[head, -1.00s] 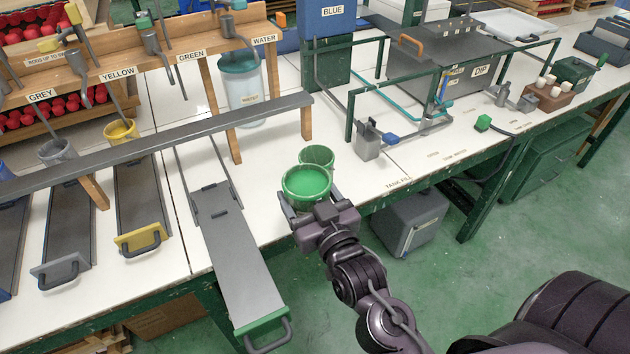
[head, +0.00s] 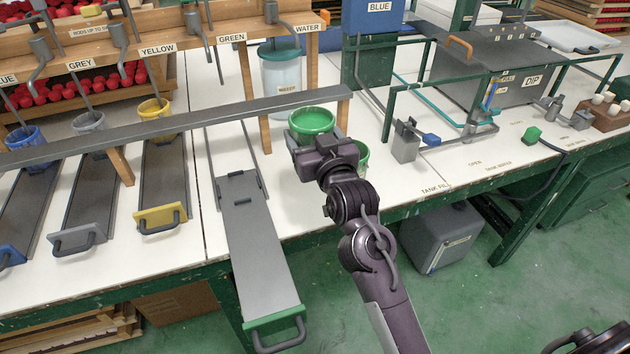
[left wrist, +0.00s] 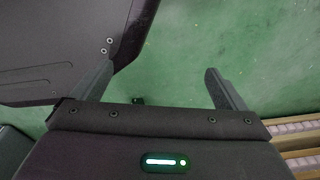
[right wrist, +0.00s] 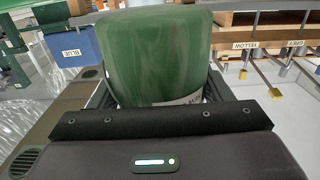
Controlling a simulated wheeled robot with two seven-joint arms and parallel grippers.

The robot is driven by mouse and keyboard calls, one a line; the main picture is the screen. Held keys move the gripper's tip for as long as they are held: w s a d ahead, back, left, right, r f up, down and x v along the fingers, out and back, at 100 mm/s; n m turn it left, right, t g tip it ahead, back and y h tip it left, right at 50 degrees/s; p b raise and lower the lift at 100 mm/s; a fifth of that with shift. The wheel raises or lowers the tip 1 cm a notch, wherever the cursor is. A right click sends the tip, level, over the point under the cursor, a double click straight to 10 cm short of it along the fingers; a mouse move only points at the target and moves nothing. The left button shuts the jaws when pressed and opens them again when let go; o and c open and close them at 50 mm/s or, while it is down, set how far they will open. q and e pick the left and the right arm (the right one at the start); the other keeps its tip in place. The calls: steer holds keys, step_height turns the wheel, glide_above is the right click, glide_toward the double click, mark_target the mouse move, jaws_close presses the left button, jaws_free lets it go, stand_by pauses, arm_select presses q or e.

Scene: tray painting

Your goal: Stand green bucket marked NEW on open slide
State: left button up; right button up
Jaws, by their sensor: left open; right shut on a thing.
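A green bucket (head: 312,121) with green paint sits between the fingers of my right gripper (head: 316,140), which is shut on it above the white bench. In the right wrist view the bucket (right wrist: 160,55) fills the space between the fingers; a white label shows only at its lower edge, its text unreadable. A second green bucket (head: 362,155) stands on the bench, partly hidden behind my right gripper. The open slide (head: 258,250), a grey plate with a green-edged handle, sticks out past the bench's front edge, left of the held bucket. My left gripper (left wrist: 160,85) is open and empty above green floor.
A grey rail (head: 180,122) on wooden legs crosses above the slides, behind the open one. Slides with blue, grey and yellow buckets (head: 153,108) lie left. A clear water container (head: 282,80) stands behind. A grey valve (head: 405,140) and green pipe frame stand right.

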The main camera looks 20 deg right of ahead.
step_height(320, 180, down, 11)
steer(key=shift+b, duration=0.45)
steer(key=shift+f, duration=0.4)
arm_select(q)
steer(key=shift+w+d+r, duration=0.15)
steer(key=shift+w+r, duration=0.05)
steer(key=shift+w, duration=0.4)
steer(key=shift+w+d+r, duration=0.15)
steer(key=shift+w, duration=0.4)
arm_select(e)
steer(key=o, duration=0.9)
steer(key=shift+f, duration=0.2)
steer(key=shift+o, duration=0.2)
arm_select(q)
steer(key=shift+a, duration=0.1)
arm_select(e)
steer(key=shift+r, duration=0.1)
